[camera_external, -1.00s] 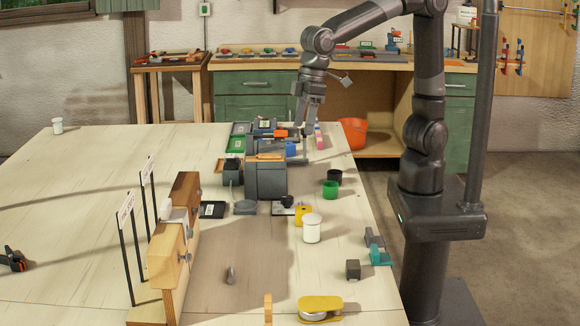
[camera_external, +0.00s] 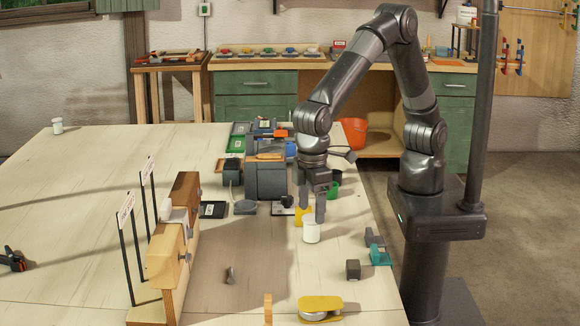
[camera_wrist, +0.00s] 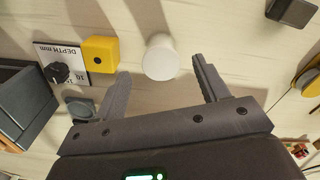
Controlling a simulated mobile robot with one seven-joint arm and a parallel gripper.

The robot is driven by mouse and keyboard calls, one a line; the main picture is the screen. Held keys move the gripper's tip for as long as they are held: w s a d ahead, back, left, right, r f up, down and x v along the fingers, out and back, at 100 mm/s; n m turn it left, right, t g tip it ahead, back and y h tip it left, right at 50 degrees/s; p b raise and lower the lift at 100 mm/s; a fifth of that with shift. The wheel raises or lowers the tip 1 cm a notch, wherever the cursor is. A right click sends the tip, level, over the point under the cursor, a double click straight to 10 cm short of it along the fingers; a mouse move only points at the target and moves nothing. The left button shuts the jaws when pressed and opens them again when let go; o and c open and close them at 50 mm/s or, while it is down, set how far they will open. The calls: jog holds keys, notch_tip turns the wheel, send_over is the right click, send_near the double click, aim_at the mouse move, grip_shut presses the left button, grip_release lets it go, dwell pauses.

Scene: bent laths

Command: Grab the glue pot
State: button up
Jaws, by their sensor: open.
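A white, round, lidded pot, which looks like the glue pot (camera_external: 312,233), stands upright on the workbench right of the middle. My gripper (camera_external: 314,214) points down over it, with the fingertips at about the height of its top. In the wrist view the white pot (camera_wrist: 160,58) shows between the two spread fingers of my gripper (camera_wrist: 160,70), with clear gaps on both sides. The gripper is open and empty. The fingers partly hide the pot's top in the external view.
A yellow block (camera_wrist: 101,54) stands close beside the pot. Green cup (camera_external: 333,189) and grey machine (camera_external: 266,179) stand behind. A dark block (camera_external: 353,269) and teal clamp (camera_external: 379,256) lie at front right. A wooden jig (camera_external: 172,260) stands left; bench between is mostly clear.

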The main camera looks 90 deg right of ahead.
aim_at(312, 217)
notch_tip(312, 217, down, 6)
jog(key=shift+r, duration=0.1)
dwell(0.4)
jog(key=c, duration=1.1)
